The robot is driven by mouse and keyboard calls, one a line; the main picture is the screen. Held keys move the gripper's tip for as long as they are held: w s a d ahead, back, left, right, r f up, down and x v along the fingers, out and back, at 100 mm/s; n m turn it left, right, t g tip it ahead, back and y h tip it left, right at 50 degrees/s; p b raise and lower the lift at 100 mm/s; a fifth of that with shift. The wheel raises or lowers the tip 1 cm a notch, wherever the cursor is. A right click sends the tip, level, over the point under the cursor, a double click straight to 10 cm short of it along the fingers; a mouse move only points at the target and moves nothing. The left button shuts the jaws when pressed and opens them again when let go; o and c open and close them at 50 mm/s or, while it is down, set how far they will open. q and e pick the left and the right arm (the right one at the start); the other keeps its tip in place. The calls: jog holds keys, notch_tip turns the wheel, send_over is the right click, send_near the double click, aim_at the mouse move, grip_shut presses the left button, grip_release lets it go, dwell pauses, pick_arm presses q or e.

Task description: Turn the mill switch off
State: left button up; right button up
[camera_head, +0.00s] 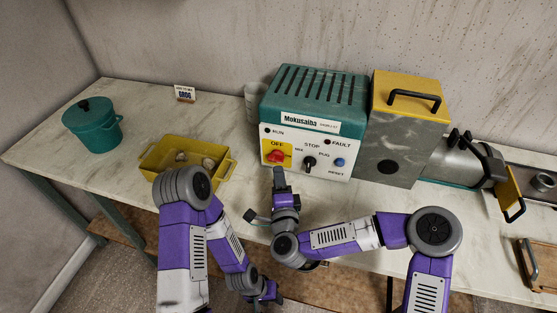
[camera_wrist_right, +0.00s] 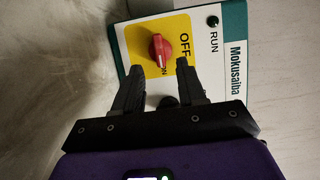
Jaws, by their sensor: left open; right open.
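The mill's control box (camera_head: 315,92) is teal with a white front panel. On its yellow plate is a red rotary switch (camera_head: 276,156), with OFF above it. In the right wrist view the red switch (camera_wrist_right: 160,50) lies with its handle lengthwise toward the ON mark, partly beside the right fingers. My right gripper (camera_head: 279,178) is open, just below and in front of the yellow plate. In its wrist view the open fingers (camera_wrist_right: 158,85) point at the switch, with a gap left; I see no contact. My left gripper (camera_head: 268,293) is open and low, in front of the table edge.
The panel also has a black selector knob (camera_head: 310,162) and a blue reset button (camera_head: 339,162). The grey and yellow mill housing (camera_head: 403,130) stands to the right. A yellow tray (camera_head: 222,174) with lumps and a teal pot (camera_head: 92,126) stand left.

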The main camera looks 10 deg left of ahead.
aim_at(276, 162)
jog(key=shift+b+x, duration=0.5)
jog(key=shift+x, duration=2.3)
grip_shut()
